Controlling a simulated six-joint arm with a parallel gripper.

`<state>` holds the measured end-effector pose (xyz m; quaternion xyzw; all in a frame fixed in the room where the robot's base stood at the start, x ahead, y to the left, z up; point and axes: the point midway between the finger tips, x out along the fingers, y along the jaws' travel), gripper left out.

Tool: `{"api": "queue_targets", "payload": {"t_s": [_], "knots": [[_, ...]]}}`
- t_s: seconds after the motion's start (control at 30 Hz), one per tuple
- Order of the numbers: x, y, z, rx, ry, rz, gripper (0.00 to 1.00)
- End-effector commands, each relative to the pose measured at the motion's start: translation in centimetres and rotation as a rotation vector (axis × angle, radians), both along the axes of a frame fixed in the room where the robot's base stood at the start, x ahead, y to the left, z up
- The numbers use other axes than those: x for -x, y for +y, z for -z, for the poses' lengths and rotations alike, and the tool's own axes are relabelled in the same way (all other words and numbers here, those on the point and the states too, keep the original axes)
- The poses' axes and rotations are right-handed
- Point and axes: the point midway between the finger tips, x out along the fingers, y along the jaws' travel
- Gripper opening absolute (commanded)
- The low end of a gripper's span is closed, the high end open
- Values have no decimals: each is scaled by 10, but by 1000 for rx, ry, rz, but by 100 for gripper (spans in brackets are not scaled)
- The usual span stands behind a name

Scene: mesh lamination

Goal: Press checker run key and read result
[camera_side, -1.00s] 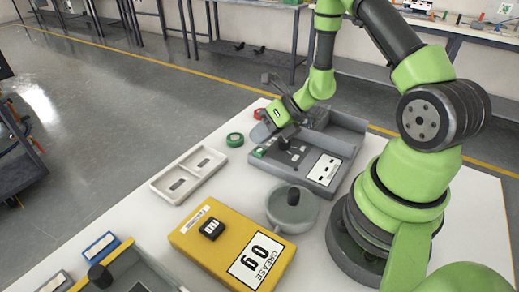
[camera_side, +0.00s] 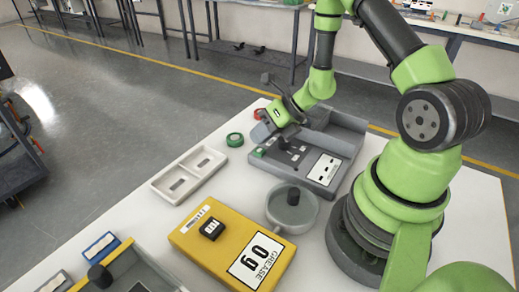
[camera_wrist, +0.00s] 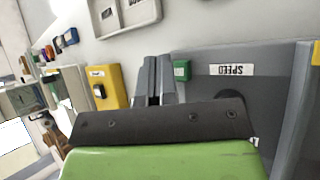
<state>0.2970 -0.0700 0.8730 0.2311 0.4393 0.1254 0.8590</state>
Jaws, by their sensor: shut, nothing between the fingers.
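A grey device (camera_side: 340,147) stands on the white table, with a white panel (camera_side: 325,168) and a green key (camera_side: 258,152) at its left corner. My gripper (camera_side: 284,143) is shut and empty, low over the device and right of the green key in the side view. In the wrist view the shut fingers (camera_wrist: 153,80) are just left of the key. I cannot tell whether they touch the device. I cannot read a result on the panel.
A yellow box (camera_side: 190,238) marked GREASE shows 0 g, with a black key (camera_side: 211,229). A grey round pan (camera_side: 305,212) with a black knob stands beside it. A white two-compartment tray (camera_side: 165,187), a green roll (camera_side: 235,139) and a red roll (camera_side: 259,113) lie nearby.

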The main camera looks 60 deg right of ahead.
Motion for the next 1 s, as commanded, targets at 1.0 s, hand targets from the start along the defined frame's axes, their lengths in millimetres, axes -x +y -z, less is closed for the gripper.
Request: {"api": "queue_targets", "payload": {"t_s": [1.0], "knots": [[0, 0, 9, 0, 0, 0, 0]]}}
